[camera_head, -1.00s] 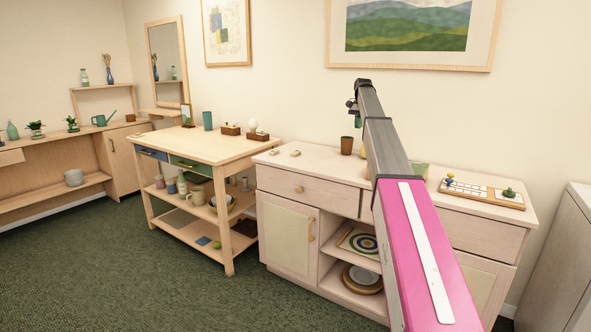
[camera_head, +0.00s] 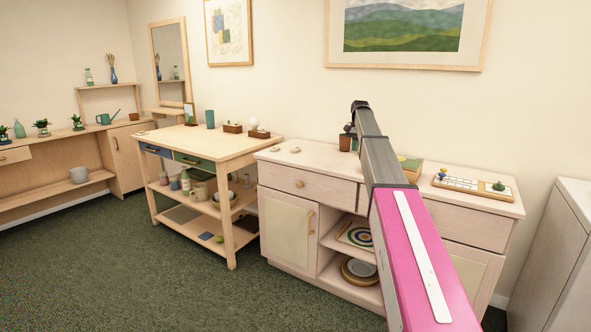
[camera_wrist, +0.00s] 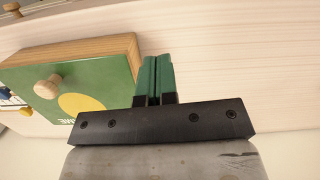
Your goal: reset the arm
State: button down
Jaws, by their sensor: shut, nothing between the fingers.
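My gripper (camera_wrist: 154,80) shows in the wrist view with its two green fingers pressed together and nothing between them. It is over the pale wooden top of the cabinet (camera_head: 292,164), beside a green box (camera_wrist: 95,85) with a round wooden knob and a yellow disc. In the head view my pink and grey arm reaches up over the cabinet. The gripper's fingertips are hard to make out there, near the arm's dark far end.
A board with small pieces (camera_head: 470,184) lies on the cabinet's right part. A brown cup (camera_head: 344,143) is partly behind my arm. A wooden table (camera_head: 200,140) with blue and green drawers stands to the left. Green carpet (camera_head: 150,275) is clear in front.

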jog(key=s+a+f+n+t, duration=0.15)
jog(key=s+a+f, duration=0.25)
jog(key=s+f, duration=1.25)
jog(key=s+a+f+n+g, duration=0.1)
jog(key=s+a+f+n, duration=0.2)
jog(key=s+f, duration=1.3)
jog(key=s+a+f, duration=0.1)
jog(key=s+f, duration=0.1)
jog(key=s, duration=0.6)
jog(key=s+f+n+t+h, duration=0.1)
jog(key=s+f, duration=0.2)
jog(key=s, duration=0.5)
jog(key=shift+s+a, duration=0.25)
jog(key=shift+a, duration=0.1)
jog(key=shift+f, duration=0.1)
